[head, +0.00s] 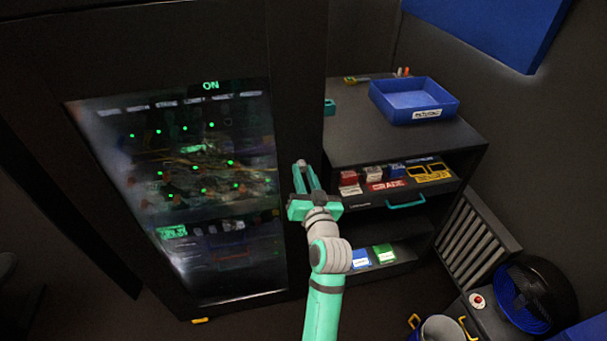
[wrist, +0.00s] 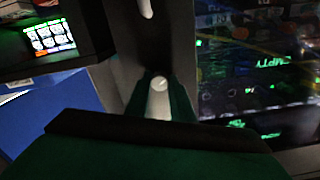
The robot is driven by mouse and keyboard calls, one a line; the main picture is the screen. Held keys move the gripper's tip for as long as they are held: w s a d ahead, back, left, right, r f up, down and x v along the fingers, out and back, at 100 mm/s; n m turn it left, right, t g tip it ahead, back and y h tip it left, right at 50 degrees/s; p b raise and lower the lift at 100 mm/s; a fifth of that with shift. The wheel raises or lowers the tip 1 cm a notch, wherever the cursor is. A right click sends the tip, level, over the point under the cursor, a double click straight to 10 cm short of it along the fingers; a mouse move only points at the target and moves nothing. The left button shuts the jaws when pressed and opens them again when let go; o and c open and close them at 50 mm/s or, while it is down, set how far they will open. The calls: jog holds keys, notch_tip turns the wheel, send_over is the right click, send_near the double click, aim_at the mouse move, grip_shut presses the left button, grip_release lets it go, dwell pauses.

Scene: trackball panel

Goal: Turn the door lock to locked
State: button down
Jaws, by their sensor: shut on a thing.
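A tall dark cabinet door (head: 298,90) with a glass window fills the left of the head view. My gripper (head: 305,178) is at the right frame of this door, below its middle height. In the wrist view, the green fingers of my gripper (wrist: 160,100) are closed around a small pale rounded piece, which I take to be the door lock (wrist: 159,84). The fingers hide most of it, so I cannot tell its turn angle. In the head view the lock is hard to make out between the fingertips.
A pale rod-like piece (wrist: 146,8) is on the door frame in the wrist view. A dark shelf unit (head: 465,150) with a blue tray (head: 440,113) on top and small boxes inside stands right of the door. A fan (head: 537,295) is at lower right.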

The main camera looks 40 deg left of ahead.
jog(key=n, duration=0.6)
jog(key=shift+w+d, duration=0.1)
jog(key=n, duration=0.6)
jog(key=shift+n, duration=0.3)
dwell(0.3)
jog(key=c, duration=1.5)
grip_release()
jog(key=shift+c, duration=0.2)
jog(key=v, duration=1.1)
